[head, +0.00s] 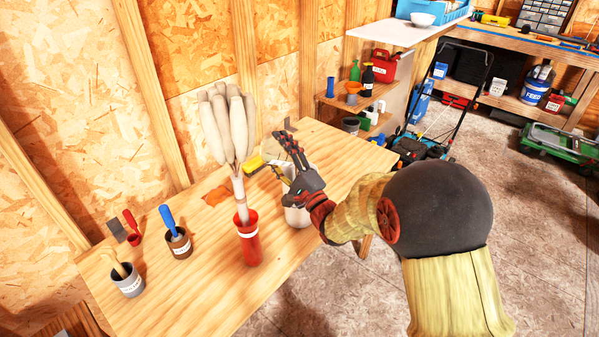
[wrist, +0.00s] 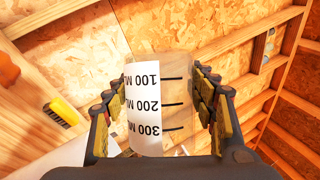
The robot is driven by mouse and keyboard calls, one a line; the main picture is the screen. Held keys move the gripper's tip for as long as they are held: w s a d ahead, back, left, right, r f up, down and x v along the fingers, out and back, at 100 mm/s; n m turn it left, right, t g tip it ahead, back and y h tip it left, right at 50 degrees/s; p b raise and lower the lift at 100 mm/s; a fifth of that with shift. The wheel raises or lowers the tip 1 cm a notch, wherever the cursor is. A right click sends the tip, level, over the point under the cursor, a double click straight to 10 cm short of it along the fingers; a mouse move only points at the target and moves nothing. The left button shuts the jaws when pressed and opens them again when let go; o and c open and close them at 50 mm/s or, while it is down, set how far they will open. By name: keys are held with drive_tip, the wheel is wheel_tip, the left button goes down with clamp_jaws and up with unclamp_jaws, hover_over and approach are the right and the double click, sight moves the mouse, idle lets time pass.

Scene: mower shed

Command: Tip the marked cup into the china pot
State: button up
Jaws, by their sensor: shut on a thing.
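The marked cup (wrist: 145,105) is clear, with a white scale reading 100, 200 and 300 ML. My gripper (wrist: 160,105) is shut on it, with a finger on each side. In the wrist view the scale reads upside down, and the cup looks strongly tilted against the wall studs. Its contents cannot be made out. In the head view my gripper (head: 284,163) is above the back right of the wooden table, and the cup is hard to make out there. A white pot (head: 297,215), likely the china pot, stands just below my gripper, partly hidden by it.
A red holder (head: 249,240) with tall pale-headed tools stands close left of the pot. A yellow item (head: 255,164) lies behind. The table's front middle is bare.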

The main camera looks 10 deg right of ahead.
drive_tip(key=shift+d+r+m+t+h, duration=0.3)
drive_tip(key=shift+d+m+t, duration=0.1)
drive_tip(key=shift+m, duration=0.4)
